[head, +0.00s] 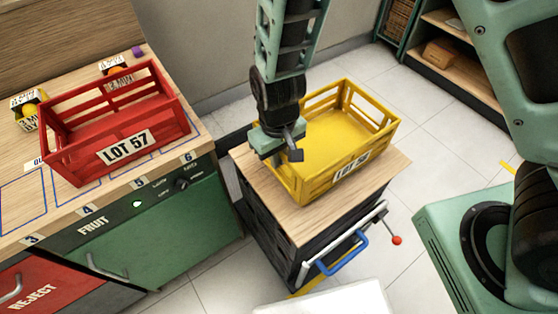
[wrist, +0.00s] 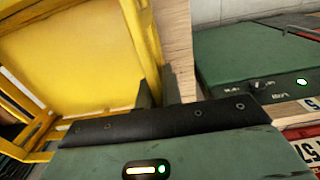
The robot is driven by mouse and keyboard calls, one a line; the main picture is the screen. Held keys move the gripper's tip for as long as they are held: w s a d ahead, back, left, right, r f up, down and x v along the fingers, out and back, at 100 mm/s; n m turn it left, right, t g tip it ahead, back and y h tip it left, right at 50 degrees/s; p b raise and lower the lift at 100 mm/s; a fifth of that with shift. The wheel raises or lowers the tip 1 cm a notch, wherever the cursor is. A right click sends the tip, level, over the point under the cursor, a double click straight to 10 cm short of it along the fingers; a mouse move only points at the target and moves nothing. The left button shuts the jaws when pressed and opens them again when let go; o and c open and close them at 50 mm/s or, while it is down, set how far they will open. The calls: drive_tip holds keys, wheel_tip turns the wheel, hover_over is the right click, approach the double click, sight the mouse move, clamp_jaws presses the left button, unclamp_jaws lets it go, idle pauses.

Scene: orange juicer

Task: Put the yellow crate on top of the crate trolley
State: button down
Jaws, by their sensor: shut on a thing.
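The yellow crate (head: 335,140), labelled LOT 56, sits on the wooden top of the crate trolley (head: 265,195). It is upright and looks empty. My gripper (head: 285,150) is at the crate's left wall, shut on it. The wrist view shows the crate's yellow floor and wall (wrist: 80,60) close to my gripper (wrist: 158,95), with the trolley's wooden top (wrist: 178,50) beside it. The fingertips are partly hidden, and I cannot tell whether the crate's whole underside touches the top.
A red crate (head: 115,125) labelled LOT 57 stands on the counter at the left, above a green FRUIT door (head: 150,235). The trolley has a blue handle (head: 340,255) and a red knob (head: 397,240). Shelves (head: 450,60) stand at the back right. Tiled floor between is clear.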

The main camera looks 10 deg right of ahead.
drive_tip(key=shift+f, duration=1.15)
drive_tip(key=shift+f, duration=0.15)
drive_tip(key=c, duration=1.6)
unclamp_jaws()
drive_tip(key=shift+o, duration=0.2)
